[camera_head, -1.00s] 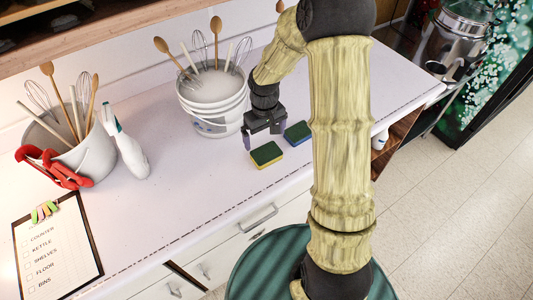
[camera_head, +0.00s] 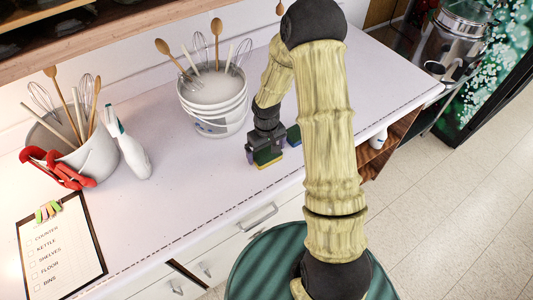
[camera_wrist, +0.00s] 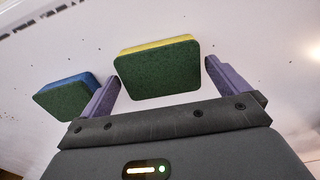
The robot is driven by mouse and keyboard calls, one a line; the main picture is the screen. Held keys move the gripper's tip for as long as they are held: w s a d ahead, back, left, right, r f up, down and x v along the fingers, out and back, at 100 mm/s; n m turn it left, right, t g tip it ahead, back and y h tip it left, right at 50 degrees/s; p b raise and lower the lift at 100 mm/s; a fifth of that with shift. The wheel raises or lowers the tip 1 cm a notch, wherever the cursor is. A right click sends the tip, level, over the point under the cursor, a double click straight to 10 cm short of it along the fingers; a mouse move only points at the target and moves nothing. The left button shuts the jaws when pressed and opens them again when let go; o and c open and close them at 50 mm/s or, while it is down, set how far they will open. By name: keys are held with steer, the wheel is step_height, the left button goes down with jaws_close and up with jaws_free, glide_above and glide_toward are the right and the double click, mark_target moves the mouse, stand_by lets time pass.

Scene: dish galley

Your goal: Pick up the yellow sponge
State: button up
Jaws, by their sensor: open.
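The yellow sponge (camera_wrist: 158,70) has a dark green scouring face and a yellow body. In the wrist view it lies between the two purple fingers of my open gripper (camera_wrist: 165,85), with a gap on the right side and little on the left. In the head view my gripper (camera_head: 266,160) is low over the yellow sponge (camera_head: 269,166) and hides most of it. A blue sponge (camera_wrist: 66,98), also with a green face, lies just outside the left finger in the wrist view. In the head view the blue sponge (camera_head: 293,136) is right of my gripper.
A white bucket (camera_head: 215,105) with whisks and spoons stands behind my gripper. A second bucket (camera_head: 95,158) with red gloves, a white spray bottle (camera_head: 132,152) and a clipboard checklist (camera_head: 58,250) are on the left. The counter (camera_head: 180,205) between is clear.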

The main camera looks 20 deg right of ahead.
mark_target(266, 153)
steer(key=shift+f, duration=0.1)
stand_by(0.4)
steer(key=c, duration=0.8)
step_height(266, 153, up, 10)
steer(key=b, duration=0.1)
stand_by(0.5)
steer(key=shift+o, duration=0.6)
steer(key=shift+c, duration=0.2)
